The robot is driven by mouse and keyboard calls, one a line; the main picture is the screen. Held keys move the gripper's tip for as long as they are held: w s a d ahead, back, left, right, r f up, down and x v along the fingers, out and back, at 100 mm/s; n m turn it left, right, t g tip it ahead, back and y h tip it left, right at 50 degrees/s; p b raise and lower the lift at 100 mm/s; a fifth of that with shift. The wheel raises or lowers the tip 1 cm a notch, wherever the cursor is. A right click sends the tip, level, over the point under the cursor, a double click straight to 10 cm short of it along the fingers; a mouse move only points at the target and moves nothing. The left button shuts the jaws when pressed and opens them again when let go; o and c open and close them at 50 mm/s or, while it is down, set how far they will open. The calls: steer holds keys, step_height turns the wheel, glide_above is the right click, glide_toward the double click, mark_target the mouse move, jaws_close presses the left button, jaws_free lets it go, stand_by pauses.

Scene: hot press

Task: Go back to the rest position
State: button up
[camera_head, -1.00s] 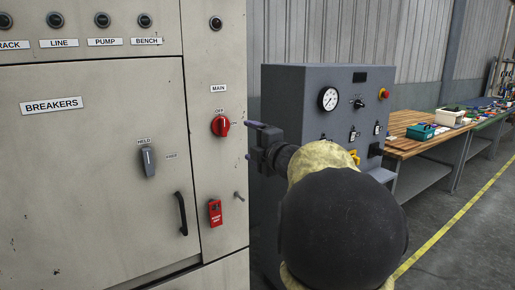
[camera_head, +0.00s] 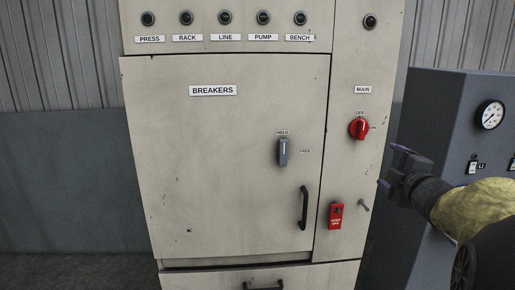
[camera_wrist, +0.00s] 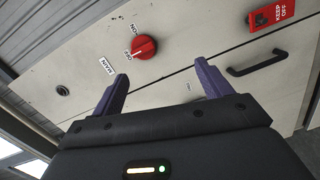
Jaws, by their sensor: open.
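My gripper (camera_head: 391,166) is open and empty, at the right edge of the cabinet in the head view. In the wrist view its two purple fingers (camera_wrist: 162,72) stand wide apart, with nothing between them. The red MAIN knob (camera_head: 359,129) is left of and above the gripper in the head view, and apart from it. Its white mark points up toward OFF. The knob (camera_wrist: 141,47) also shows beyond the fingers in the wrist view. My forearm enters from the right edge; its lower part is cut off.
The beige breaker cabinet (camera_head: 230,130) has a grey HOLD/FREE handle (camera_head: 283,152), a black door pull (camera_head: 303,208), a red KEEP OFF tag (camera_head: 335,215) and a small peg (camera_head: 363,205). The grey press console (camera_head: 440,120) with a gauge stands right, behind my arm. Floor shows at lower left.

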steer(key=s+a+f+m+g+h, duration=0.1)
steer(key=s+a+f+m+g, duration=0.25)
steer(key=f, duration=0.55)
steer(key=s+a+f+m+g, duration=0.1)
steer(key=a+f+m+g, duration=0.2)
steer(key=a+f+m, duration=0.4)
steer(key=s+a+f+m+g+y, duration=0.1)
steer(key=s+a+f+m+g, duration=0.1)
steer(key=s+a+f+g, duration=0.45)
steer(key=s+a+f+m+g+y, duration=0.1)
steer(key=s+a+f+m+g, duration=0.2)
steer(key=s+f, duration=0.65)
step_height(320, 180, up, 18)
steer(key=t+p, duration=0.1)
steer(key=p, duration=1.5)
steer(key=shift+a+p, duration=0.2)
steer(key=shift+p, duration=0.2)
steer(key=shift+f+n, duration=0.15)
steer(key=shift+n, duration=0.1)
steer(key=shift+c, duration=0.5)
